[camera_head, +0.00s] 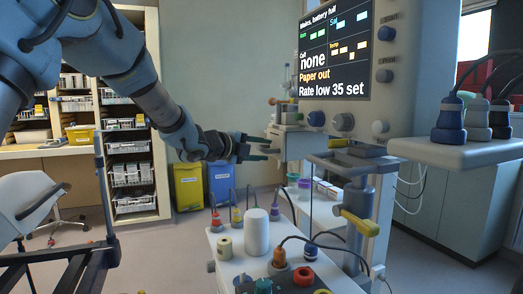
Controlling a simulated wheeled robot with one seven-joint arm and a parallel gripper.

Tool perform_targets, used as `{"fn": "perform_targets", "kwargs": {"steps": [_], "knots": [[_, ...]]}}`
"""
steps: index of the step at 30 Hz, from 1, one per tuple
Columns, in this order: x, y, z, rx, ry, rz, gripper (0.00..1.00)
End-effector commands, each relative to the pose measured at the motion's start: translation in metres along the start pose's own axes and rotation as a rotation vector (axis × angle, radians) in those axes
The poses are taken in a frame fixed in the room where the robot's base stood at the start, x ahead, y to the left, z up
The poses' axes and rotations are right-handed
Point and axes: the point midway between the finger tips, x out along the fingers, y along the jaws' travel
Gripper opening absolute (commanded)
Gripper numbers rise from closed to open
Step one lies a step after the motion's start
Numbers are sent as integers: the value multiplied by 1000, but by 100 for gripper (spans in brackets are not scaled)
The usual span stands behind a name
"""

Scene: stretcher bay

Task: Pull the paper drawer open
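The monitor (345,60) stands on a post right of centre; its screen reads "Paper out". A pale box-like part (296,147) juts out at the monitor's lower left. It looks like the paper drawer, but its handle and how far it is open cannot be made out. My gripper (270,146) reaches in from the left at about the height of this part. Its two dark fingers are apart, with a gap between them, and point right. The fingertips are close to the part's left end; whether they touch it cannot be told.
A white cart top (235,268) below holds a white cylinder (256,232) and several coloured connectors. A shelf (455,152) with dark-topped plugs is at the right. A yellow-handled clamp (358,222) sits on the post. Yellow (187,187) and blue (221,183) bins stand behind.

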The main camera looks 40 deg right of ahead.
Motion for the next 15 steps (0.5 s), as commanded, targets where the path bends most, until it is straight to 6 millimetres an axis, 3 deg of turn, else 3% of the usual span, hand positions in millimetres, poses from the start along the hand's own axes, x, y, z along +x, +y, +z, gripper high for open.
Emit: {"fn": "perform_targets", "kwargs": {"steps": [2, 12, 15], "knots": [[0, 0, 0, 0, 0, 0, 38], [0, 0, 0, 0, 0, 0, 0], [0, 0, 0, 0, 0, 0, 0]]}}
